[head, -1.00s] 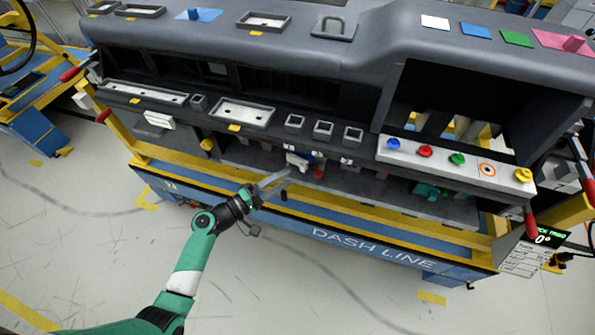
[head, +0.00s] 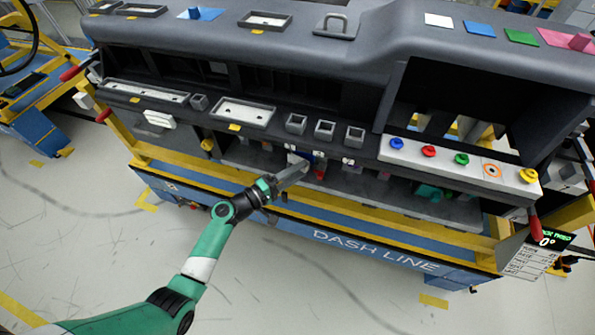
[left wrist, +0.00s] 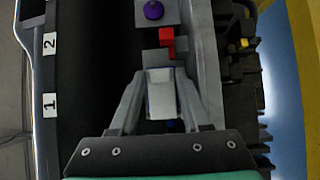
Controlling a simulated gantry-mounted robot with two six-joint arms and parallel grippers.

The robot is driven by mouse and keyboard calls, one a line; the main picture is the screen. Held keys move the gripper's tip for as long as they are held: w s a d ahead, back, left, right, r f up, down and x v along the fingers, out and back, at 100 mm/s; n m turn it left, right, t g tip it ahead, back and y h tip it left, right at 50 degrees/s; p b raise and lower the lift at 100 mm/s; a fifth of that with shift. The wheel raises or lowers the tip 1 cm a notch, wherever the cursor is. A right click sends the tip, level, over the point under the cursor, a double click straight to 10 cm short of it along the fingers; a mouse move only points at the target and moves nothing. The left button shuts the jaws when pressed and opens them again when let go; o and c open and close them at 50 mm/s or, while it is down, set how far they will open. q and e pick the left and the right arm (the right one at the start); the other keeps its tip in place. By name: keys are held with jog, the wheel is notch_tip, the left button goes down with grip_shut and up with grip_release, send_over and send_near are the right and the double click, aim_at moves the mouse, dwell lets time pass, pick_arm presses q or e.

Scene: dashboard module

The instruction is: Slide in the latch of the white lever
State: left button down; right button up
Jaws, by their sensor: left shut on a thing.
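The white lever (left wrist: 162,95) sits between the fingers of my left gripper (left wrist: 163,72) in the left wrist view. The gripper is shut on it, with a finger along each side. In the head view, my left gripper (head: 301,166) reaches under the dashboard's lower edge, and only a small white part of the lever (head: 292,158) shows beside the fingertips. A red lever (left wrist: 166,43) stands just beyond the white one in the left wrist view. It also shows right of the gripper in the head view (head: 320,173). I cannot make out the latch itself.
Number tags 1 (left wrist: 50,105) and 2 (left wrist: 49,44) mark the panel edge. A purple knob (left wrist: 153,10) is past the red lever. The dark dashboard (head: 330,65) overhangs the levers. A yellow rail (head: 370,221) runs below. The floor in front is clear.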

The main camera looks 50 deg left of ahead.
pick_arm(q)
jog(key=shift+w+d+n+y, duration=0.15)
jog(key=shift+w+n+y, duration=0.2)
jog(key=shift+y, duration=0.3)
jog(key=shift+w+d+n+y, duration=0.1)
jog(key=shift+d+n+y, duration=0.05)
jog(key=shift+n+y, duration=0.4)
jog(key=shift+w+a+n+y, duration=0.15)
jog(key=shift+n+y, duration=0.1)
jog(key=shift+y, duration=0.25)
jog(key=shift+w+d+n+y, duration=0.1)
jog(key=shift+n+y, duration=0.15)
jog(key=shift+y, duration=0.25)
jog(key=shift+a, duration=0.1)
jog(key=c, duration=0.6)
grip_release()
jog(key=shift+s, duration=0.1)
